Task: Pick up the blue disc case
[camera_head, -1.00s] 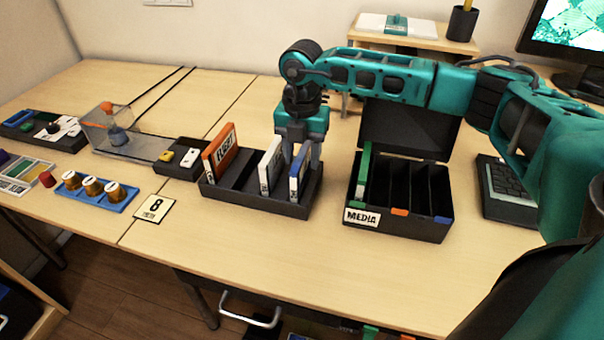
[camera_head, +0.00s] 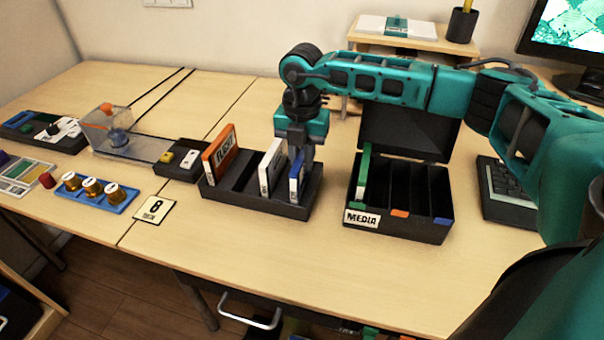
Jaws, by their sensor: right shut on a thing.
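The blue disc case (camera_head: 296,182) stands upright at the right end of a dark slotted rack (camera_head: 240,200). My right gripper (camera_head: 300,157) reaches down from above and is shut on the top of the blue case, which is still in the rack. The fingers partly hide the case. A white case (camera_head: 271,166) stands just left of it, and an orange case (camera_head: 220,155) stands at the rack's left end. My left gripper is not in view.
An open black MEDIA box (camera_head: 398,225) with a green case (camera_head: 364,176) in its left slot stands right of the rack. A keyboard (camera_head: 507,188) lies further right. The front table is clear.

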